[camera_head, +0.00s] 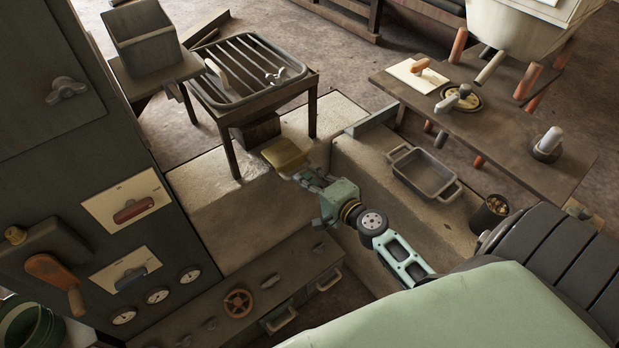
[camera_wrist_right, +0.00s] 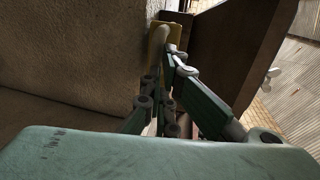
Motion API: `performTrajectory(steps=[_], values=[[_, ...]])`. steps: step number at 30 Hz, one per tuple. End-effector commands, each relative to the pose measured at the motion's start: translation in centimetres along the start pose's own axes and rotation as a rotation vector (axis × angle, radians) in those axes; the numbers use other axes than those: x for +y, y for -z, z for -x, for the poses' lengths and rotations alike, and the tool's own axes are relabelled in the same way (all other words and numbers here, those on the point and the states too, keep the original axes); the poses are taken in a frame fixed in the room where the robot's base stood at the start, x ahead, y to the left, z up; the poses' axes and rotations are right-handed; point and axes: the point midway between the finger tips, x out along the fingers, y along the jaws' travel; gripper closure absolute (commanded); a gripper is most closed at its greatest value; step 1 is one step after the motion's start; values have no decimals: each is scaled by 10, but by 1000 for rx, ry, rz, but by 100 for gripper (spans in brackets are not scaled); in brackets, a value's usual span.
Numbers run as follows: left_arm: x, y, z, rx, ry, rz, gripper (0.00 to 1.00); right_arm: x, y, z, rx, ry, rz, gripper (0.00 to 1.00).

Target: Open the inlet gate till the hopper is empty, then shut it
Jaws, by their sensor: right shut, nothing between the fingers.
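My right gripper (camera_head: 292,174) is shut and empty, its fingertips at the yellow plate (camera_head: 285,153) beside the grate table. In the right wrist view the fingers (camera_wrist_right: 170,50) reach up to the same yellow plate (camera_wrist_right: 157,38); I cannot tell whether they touch it. The plate sits by a dark block (camera_head: 256,132) under the table; whether it is the inlet gate is not clear. A grey open box (camera_head: 149,48), hopper-like, stands on a small stand at the upper left. Its contents are not visible. My left gripper is not in view.
The slatted grate table (camera_head: 247,72) stands above the pale stone ledge (camera_head: 240,215). A grey tray (camera_head: 425,174) lies to the right. A dark control panel (camera_head: 90,150) with handles and gauges fills the left. A bench (camera_head: 510,150) with small parts is at the right.

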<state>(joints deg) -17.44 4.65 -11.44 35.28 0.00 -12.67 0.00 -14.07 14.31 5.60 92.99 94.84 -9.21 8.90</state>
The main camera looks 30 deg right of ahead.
Motion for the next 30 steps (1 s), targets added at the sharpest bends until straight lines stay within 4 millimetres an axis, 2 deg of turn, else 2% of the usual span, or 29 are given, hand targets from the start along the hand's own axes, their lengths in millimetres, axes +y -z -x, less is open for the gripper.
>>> performTrajectory(steps=[6, 12, 30], values=[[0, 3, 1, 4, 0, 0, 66, -10, 0, -41, 1, 5, 1, 100], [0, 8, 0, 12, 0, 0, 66, -14, 0, -64, 0, 2, 0, 100], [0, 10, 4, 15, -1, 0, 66, -20, -4, -66, -1, 6, -1, 100]])
